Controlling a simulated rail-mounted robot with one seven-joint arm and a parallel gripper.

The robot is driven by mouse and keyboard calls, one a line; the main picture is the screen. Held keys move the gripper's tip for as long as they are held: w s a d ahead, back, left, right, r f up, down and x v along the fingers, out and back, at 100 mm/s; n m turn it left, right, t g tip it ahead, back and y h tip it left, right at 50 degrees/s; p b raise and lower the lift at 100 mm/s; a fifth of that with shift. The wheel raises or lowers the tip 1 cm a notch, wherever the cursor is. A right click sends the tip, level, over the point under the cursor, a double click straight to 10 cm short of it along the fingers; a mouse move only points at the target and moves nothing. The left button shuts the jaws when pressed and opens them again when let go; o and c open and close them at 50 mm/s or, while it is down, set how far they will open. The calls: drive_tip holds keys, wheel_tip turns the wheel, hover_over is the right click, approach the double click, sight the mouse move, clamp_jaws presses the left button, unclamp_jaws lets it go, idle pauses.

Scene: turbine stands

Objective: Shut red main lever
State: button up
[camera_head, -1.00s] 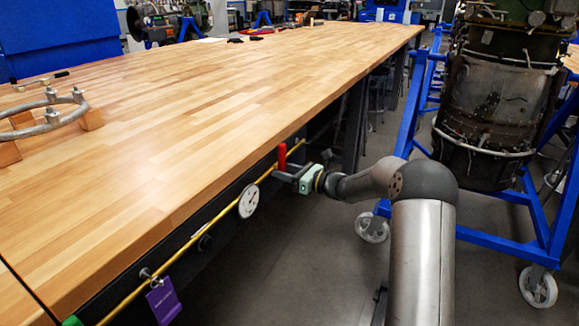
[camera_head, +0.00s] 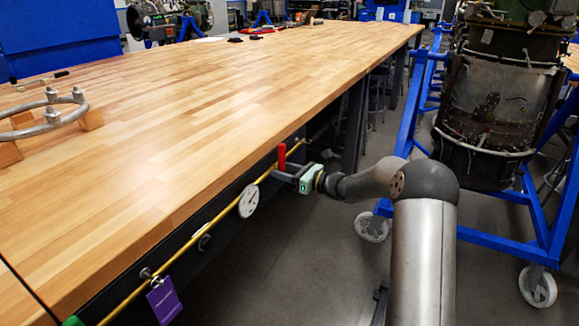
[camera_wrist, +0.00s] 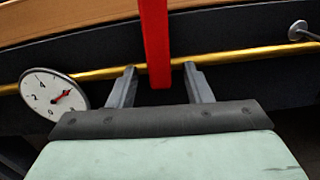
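The red main lever (camera_head: 282,157) stands upright on the yellow pipe (camera_head: 215,218) along the side of the wooden table. In the wrist view the red lever (camera_wrist: 155,40) reaches down from the top edge to between the finger tips. My gripper (camera_head: 284,175) is at the lever; in the wrist view my gripper (camera_wrist: 158,86) has its two grey fingers apart, one on each side of the lever. A gap shows between the lever and each finger. The lever's upper end is outside the wrist view.
A white dial gauge (camera_head: 248,201) sits on the pipe left of the lever. A purple tag (camera_head: 164,300) hangs farther left. The wooden tabletop (camera_head: 190,120) lies above the pipe. A blue wheeled stand (camera_head: 535,215) with an engine is at the right.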

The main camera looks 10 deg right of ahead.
sight(284, 170)
drive_tip(key=shift+o, duration=0.8)
drive_tip(key=shift+d, duration=0.1)
drive_tip(key=shift+p+v, duration=0.4)
drive_tip(key=shift+v, duration=2.1)
